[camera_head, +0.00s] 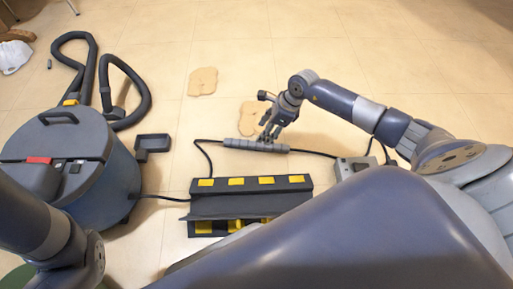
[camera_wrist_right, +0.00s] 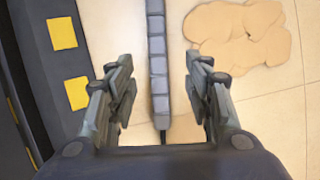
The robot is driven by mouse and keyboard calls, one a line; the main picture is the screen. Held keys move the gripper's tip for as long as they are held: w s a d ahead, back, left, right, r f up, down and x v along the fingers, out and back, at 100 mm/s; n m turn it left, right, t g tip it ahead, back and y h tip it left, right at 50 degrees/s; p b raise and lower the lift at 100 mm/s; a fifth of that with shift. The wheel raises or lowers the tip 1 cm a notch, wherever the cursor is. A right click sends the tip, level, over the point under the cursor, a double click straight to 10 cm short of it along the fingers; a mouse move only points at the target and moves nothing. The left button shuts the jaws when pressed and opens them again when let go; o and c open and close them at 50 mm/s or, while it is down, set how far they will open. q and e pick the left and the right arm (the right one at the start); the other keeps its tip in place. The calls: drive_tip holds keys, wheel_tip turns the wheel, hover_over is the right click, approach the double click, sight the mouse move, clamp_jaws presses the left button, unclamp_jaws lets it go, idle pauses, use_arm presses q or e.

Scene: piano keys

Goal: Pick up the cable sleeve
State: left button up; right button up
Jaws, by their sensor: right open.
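The cable sleeve (camera_head: 245,144) is a grey segmented tube lying on the tiled floor around a black cable. In the right wrist view the sleeve (camera_wrist_right: 157,65) runs upright through the middle of the picture, its near end between the fingers. My right gripper (camera_head: 270,137) is open over the right end of the sleeve in the head view. In the right wrist view its two fingers (camera_wrist_right: 163,100) stand on either side of the sleeve with gaps, not touching it. My left arm shows at the lower left, but its gripper is out of view.
A black cable ramp (camera_head: 213,185) with yellow patches lies just in front of the sleeve. A blue-grey vacuum (camera_head: 95,150) with a hose stands left, beside a small dark tray (camera_head: 152,143). A grey box (camera_head: 352,166) sits right. Tan flat patches (camera_head: 203,81) lie behind on open floor.

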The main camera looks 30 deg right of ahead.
sight(257, 143)
drive_tip(key=b+x, duration=0.1)
drive_tip(key=x, duration=0.2)
drive_tip(key=b+x, duration=0.4)
drive_tip(key=b, duration=0.1)
drive_tip(key=shift+s+f, duration=0.2)
drive_tip(key=shift+f, duration=0.05)
drive_tip(key=shift+w+a+f, duration=0.1)
drive_tip(key=shift+a+f, duration=0.05)
drive_tip(key=shift+f, duration=0.1)
drive_tip(key=shift+r, duration=0.1)
clamp_jaws()
